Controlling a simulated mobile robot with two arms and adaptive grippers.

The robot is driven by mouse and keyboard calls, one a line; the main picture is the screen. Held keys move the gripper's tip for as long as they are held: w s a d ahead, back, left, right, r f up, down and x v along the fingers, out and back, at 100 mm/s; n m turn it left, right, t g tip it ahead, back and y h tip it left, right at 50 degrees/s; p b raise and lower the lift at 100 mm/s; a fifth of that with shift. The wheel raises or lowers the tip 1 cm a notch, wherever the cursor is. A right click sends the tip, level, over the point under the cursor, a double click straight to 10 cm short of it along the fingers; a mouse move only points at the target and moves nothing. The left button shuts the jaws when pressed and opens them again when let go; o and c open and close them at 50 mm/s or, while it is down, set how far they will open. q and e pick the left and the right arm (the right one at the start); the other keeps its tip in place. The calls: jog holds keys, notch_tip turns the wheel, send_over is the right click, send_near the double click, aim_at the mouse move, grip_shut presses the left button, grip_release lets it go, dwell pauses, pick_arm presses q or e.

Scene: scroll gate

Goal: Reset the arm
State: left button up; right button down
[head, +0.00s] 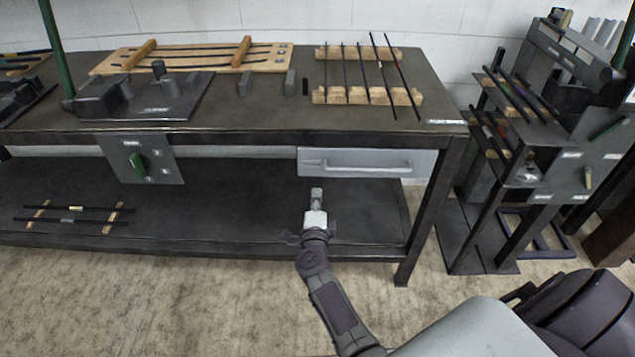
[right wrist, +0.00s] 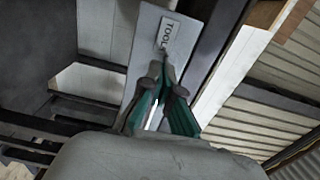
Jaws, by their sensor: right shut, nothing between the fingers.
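My right gripper (head: 317,193) is in the middle of the head view, in front of the workbench and below its grey drawer (head: 365,168). Its fingers are shut with nothing between them. In the right wrist view the teal, dark-tipped fingers (right wrist: 163,88) point toward a grey panel (right wrist: 150,35) with a label starting "TOOL". I cannot tell the exact gap between fingertips and panel. My left gripper does not show.
The workbench (head: 260,118) carries a dark fixture (head: 165,105), a wooden rack (head: 190,60) and several thin rods on wooden blocks (head: 368,96). Its lower shelf (head: 220,200) holds two rods at left. A dark machine stand (head: 520,150) is at right. The floor (head: 150,300) in front is clear.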

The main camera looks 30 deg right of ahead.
jog(key=s+a+f+n+g+y+p, duration=0.1)
jog(key=s+a+f+n+g+y, duration=0.2)
jog(key=s+f+n, duration=0.4)
jog(key=s+a+f+n+y+p, duration=0.1)
jog(key=s+a+f+n+y, duration=0.35)
jog(key=f, duration=0.55)
jog(key=s+a+f+n+g+y+p, duration=0.2)
jog(key=s+a+f+n, duration=0.35)
jog(key=s+f, duration=0.2)
pick_arm(q)
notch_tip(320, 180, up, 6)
jog(key=p, duration=0.1)
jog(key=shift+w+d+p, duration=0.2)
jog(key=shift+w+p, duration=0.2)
pick_arm(e)
jog(key=s+d+f+n+g, duration=0.1)
jog(key=s+f+n+g, duration=0.2)
jog(key=s, duration=0.8)
jog(key=s+d+f+n+g, duration=0.2)
jog(key=s+f, duration=0.4)
jog(key=s, duration=0.5)
jog(key=s+d+f+n+g, duration=0.1)
jog(key=s+f+n+g, duration=0.3)
jog(key=s, duration=0.7)
jog(key=shift+d+f+n, duration=0.3)
jog(key=shift+d+f, duration=0.05)
jog(key=shift+d, duration=0.05)
